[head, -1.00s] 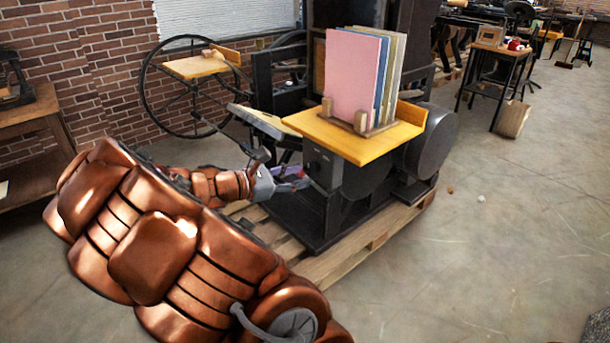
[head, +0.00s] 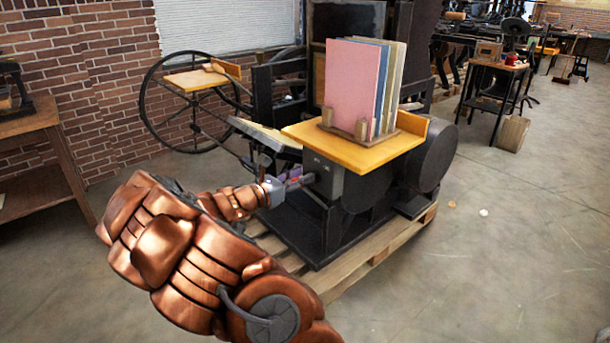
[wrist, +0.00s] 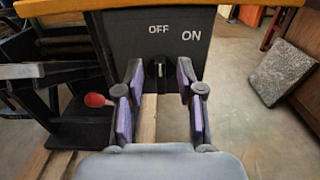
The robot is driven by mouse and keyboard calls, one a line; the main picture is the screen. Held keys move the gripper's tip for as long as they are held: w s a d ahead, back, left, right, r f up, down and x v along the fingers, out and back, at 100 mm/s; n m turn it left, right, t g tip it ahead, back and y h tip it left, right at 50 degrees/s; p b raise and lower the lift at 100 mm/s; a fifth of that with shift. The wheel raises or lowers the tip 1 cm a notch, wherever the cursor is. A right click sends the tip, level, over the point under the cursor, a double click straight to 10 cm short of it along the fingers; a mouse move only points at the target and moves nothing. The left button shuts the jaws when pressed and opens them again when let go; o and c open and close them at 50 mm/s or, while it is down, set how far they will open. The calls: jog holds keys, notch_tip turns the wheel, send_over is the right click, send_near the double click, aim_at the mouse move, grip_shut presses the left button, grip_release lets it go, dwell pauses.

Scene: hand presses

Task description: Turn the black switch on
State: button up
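The black switch (wrist: 160,66) is a small knob on the dark face of a switch box in the wrist view. It stands upright, below the white OFF label (wrist: 158,29); the ON label (wrist: 192,36) is to its right. My gripper (wrist: 160,78) is open, with one purple-padded finger on each side of the switch and gaps between pads and knob. In the head view, my gripper (head: 307,181) is close in front of the grey switch box (head: 325,178) under the yellow shelf; the switch itself cannot be made out there.
The yellow shelf (head: 352,156) juts out above the switch box and bears upright books (head: 352,85) in a wooden holder. The press stands on a wooden pallet (head: 350,272). A spoked wheel (head: 165,128) is at the left. Open floor lies to the right.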

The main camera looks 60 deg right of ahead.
jog(key=shift+x, duration=1.05)
grip_shut()
